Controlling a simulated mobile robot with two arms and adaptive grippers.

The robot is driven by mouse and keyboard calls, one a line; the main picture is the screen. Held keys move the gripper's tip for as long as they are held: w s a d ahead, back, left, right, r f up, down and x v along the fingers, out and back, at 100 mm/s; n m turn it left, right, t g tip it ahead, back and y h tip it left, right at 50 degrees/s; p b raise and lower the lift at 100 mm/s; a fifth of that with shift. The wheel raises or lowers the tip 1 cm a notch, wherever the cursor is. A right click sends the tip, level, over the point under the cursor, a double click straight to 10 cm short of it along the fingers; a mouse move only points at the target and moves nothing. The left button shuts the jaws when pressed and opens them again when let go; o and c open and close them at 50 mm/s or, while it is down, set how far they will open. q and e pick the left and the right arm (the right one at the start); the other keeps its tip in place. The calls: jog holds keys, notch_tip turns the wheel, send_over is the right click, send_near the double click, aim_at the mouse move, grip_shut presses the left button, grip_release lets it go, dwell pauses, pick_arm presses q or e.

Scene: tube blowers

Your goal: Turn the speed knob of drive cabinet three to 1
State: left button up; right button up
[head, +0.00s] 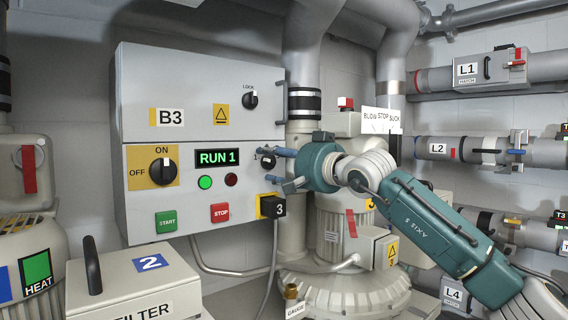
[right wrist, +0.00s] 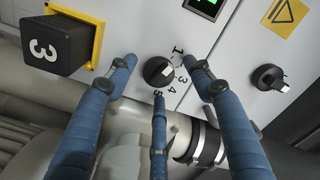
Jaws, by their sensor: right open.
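Drive cabinet B3 (head: 138,95) is a grey wall box with a lit green display (head: 217,158) reading RUN 1. Its small black speed knob (head: 269,163) is at the lower right of the front, partly covered by my fingers. In the right wrist view the knob (right wrist: 159,71) shows clear, with a scale from 1 to 5 around it. A pale mark is on its right side; I cannot tell exactly which number it points to. My right gripper (head: 268,167) is open, its blue fingers spread around the knob, apparently not touching it. My left gripper is not in view.
A black block marked 3 (right wrist: 54,45) on a yellow base juts out beside the fingers. A lock knob (head: 250,100), an ON/OFF switch (head: 162,171), START (head: 166,222) and STOP (head: 220,212) buttons are on the cabinet. A grey pipe with a black collar (head: 304,103) runs close at right.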

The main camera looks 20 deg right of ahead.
jog(key=v, duration=1.1)
jog(key=shift+s, duration=0.4)
jog(key=shift+d, duration=0.15)
